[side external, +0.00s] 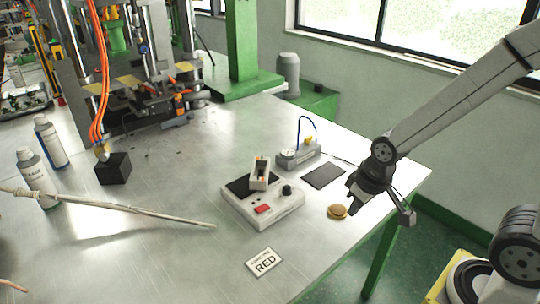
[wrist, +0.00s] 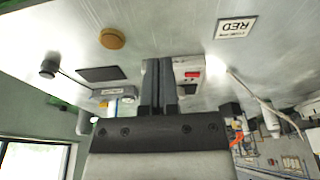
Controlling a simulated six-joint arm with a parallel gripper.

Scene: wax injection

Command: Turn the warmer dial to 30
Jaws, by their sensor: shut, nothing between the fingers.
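The warmer (side external: 257,216) is a white box on the metal table, with a red switch (side external: 263,208) and a black round dial (side external: 287,190) on its top. A small pale open-topped block (side external: 260,174) sits on its dark plate. The dial's setting is too small to read. My gripper (side external: 353,204) is shut and empty, above the table to the right of the warmer and apart from it. In the wrist view the closed fingers (wrist: 158,64) cover part of the warmer (wrist: 184,64); its red switch shows beside them, and I cannot make out the dial.
A brown round disc (side external: 338,211) lies close to my gripper. A dark mat (side external: 323,176) and a grey gauge unit (side external: 298,155) with a blue hose stand behind. A RED card (side external: 264,262) lies in front. Bottles (side external: 50,142) and a black block (side external: 113,168) are at left.

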